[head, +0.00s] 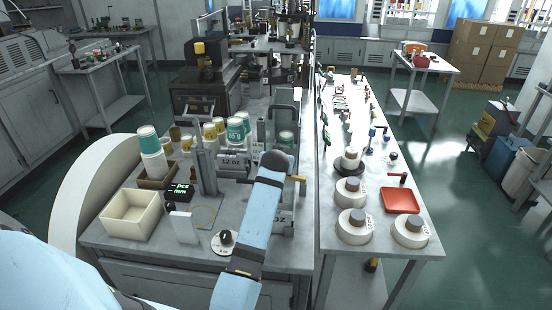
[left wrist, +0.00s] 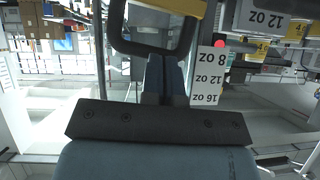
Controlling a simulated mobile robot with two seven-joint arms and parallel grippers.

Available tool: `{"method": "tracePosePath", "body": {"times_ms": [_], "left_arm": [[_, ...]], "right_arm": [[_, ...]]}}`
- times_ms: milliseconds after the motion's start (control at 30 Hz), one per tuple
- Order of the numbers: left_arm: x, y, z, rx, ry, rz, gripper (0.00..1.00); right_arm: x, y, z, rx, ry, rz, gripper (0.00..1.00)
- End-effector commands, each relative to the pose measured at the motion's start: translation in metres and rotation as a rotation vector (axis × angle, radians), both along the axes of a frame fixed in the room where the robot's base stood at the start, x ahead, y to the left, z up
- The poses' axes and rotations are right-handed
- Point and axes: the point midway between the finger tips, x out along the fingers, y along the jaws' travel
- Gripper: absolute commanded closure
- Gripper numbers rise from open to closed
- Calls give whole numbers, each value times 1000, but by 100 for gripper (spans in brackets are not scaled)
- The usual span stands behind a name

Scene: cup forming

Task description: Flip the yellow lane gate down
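A yellow part (head: 299,178), which may be the lane gate, pokes out to the right of my left forearm in the head view. In the left wrist view a yellow bar (left wrist: 165,5) shows at the top edge above a dark loop (left wrist: 117,35). My left gripper (left wrist: 165,62) has its two dark fingers close together, reaching up to the lower bar of the loop. I cannot tell whether they touch it. In the head view my forearm and wrist hide the fingers and most of the gate area. My right gripper is not in view.
A size label (left wrist: 207,75) reads 8, 12 and 16 oz beside the fingers. Cup stacks (head: 148,140), a cream bin (head: 130,214) and a small display (head: 180,192) stand left of my arm. A second bench holds round white pieces (head: 351,190) and a red tray (head: 401,201).

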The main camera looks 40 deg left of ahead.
Motion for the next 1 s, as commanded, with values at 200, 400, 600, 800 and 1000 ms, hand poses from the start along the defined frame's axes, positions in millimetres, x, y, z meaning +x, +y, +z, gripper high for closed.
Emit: {"method": "tracePosePath", "body": {"times_ms": [200,400,600,800,1000], "left_arm": [[0,2,-7,6,2,-2,100],[0,2,-10,7,2,-2,100],[0,2,-11,8,4,-1,100],[-1,2,-11,8,5,-1,100],[1,3,-3,9,4,-2,100]], "right_arm": [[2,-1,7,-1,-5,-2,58],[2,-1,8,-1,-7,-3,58],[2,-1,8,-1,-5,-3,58],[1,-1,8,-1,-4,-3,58],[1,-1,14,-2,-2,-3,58]]}}
